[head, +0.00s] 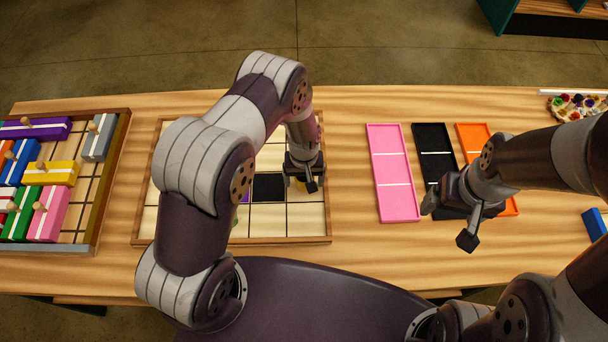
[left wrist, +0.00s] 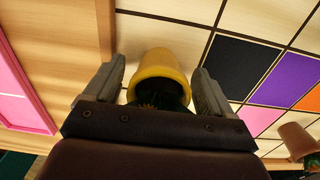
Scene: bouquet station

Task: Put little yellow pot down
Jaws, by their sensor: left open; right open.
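The little yellow pot (left wrist: 162,64) is between the fingers of my left gripper (left wrist: 157,88) in the left wrist view, with a dark green plant at its mouth. The fingers are open, one on each side of the pot. In the head view my left gripper (head: 305,178) is low over the right part of the tiled board (head: 262,239), and only a sliver of yellow shows there. I cannot tell if the pot's base touches the board. My right gripper (head: 449,222) is open and empty, near the black tray.
The board has a black square (head: 269,187) and a purple square (left wrist: 285,80). A brownish pot (left wrist: 297,138) stands at the wrist view's right edge. Pink (head: 394,172), black (head: 434,150) and orange (head: 474,136) trays lie to the right. A box of coloured blocks (head: 98,212) is left.

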